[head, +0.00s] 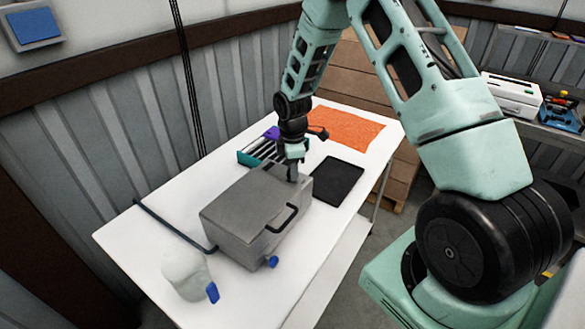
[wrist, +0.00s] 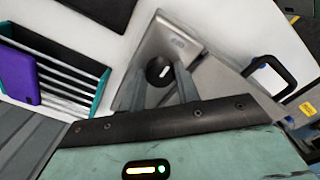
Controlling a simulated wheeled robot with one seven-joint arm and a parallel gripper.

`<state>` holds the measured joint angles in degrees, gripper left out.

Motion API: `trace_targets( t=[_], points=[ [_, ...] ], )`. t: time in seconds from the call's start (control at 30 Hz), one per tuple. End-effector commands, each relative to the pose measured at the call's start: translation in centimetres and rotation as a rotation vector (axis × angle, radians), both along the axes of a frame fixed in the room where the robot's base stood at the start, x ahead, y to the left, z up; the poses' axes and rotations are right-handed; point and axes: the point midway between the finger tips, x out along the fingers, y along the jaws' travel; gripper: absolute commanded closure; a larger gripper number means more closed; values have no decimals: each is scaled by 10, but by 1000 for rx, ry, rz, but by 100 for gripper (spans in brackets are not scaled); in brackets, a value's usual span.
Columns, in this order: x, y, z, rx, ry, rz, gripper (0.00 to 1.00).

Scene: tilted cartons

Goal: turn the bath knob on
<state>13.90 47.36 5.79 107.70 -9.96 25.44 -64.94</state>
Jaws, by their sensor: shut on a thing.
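The bath is a grey metal box (head: 245,205) on the white table, with a black handle on its front. In the wrist view, a round black knob (wrist: 160,70) with a small white mark sits on the bath's grey end panel (wrist: 176,40). My gripper (wrist: 160,82) has one finger on each side of the knob and is shut on it. In the head view, my gripper (head: 292,176) reaches down at the far end of the bath, and the knob is hidden there. The white mark points roughly along the picture's upper-right diagonal.
A teal rack (head: 250,157) with a purple item stands behind the bath. A black pad (head: 337,180) and an orange mat (head: 345,130) lie beyond.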

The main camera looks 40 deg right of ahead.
Motion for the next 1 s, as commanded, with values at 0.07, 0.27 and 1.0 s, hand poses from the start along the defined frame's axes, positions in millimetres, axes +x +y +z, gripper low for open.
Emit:
trace_targets(
  t=[0.07, 0.27, 1.0],
  points=[
    [0, 0, 0, 0, -1, -22, 91],
    [0, 0, -1, 0, -1, -128, 91],
    [1, 0, -1, -1, -3, -813, 91]
  ],
)
